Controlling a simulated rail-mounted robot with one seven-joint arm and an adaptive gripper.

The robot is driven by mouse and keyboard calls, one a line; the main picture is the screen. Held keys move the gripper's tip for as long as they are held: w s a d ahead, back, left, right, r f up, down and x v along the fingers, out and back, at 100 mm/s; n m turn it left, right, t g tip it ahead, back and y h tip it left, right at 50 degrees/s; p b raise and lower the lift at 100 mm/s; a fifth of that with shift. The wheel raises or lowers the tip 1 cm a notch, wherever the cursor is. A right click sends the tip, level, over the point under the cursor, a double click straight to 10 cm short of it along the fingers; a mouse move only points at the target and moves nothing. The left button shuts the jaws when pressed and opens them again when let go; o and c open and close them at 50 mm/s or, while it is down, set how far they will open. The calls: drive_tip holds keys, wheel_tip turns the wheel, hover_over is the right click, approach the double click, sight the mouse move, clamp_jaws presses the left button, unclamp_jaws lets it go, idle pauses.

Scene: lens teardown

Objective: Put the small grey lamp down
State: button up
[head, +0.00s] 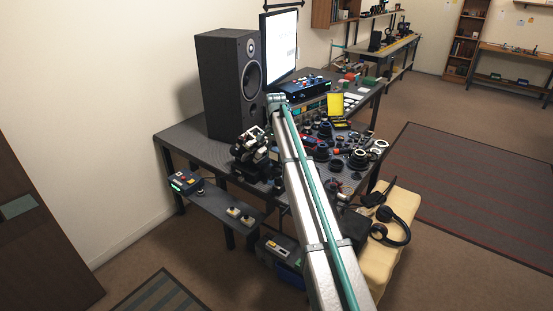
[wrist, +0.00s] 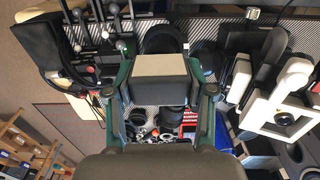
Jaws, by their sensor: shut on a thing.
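In the wrist view my gripper (wrist: 162,88) has its two green-sided fingers closed on the left and right of a boxy dark grey thing with a pale beige-grey face, which I take to be the small grey lamp (wrist: 160,66). It sits between the fingers, above the dark patterned worktop; I cannot tell whether it touches anything below. In the head view my arm reaches over the crowded workbench (head: 190,138), and I cannot make out the gripper or the lamp there.
A white and black instrument (wrist: 282,95) stands close on the right in the wrist view. Several dark lens parts (head: 322,150) crowd the bench. A tall black speaker (head: 230,85) and a monitor (head: 281,45) stand at the back. Headphones (head: 390,233) lie at the front right.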

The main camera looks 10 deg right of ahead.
sight(276, 161)
drive_tip(key=shift+w+d+f, duration=0.1)
drive_tip(key=shift+w+f, duration=0.2)
drive_tip(key=shift+w+f+p, duration=0.1)
drive_tip(key=shift+f+p, duration=0.45)
drive_tip(key=shift+f, duration=1.2)
drive_tip(key=shift+f, duration=0.3)
drive_tip(key=o, duration=1.3)
wheel_tip(276, 161, up, 13)
drive_tip(key=b, duration=0.3)
drive_tip(key=shift+f, duration=0.2)
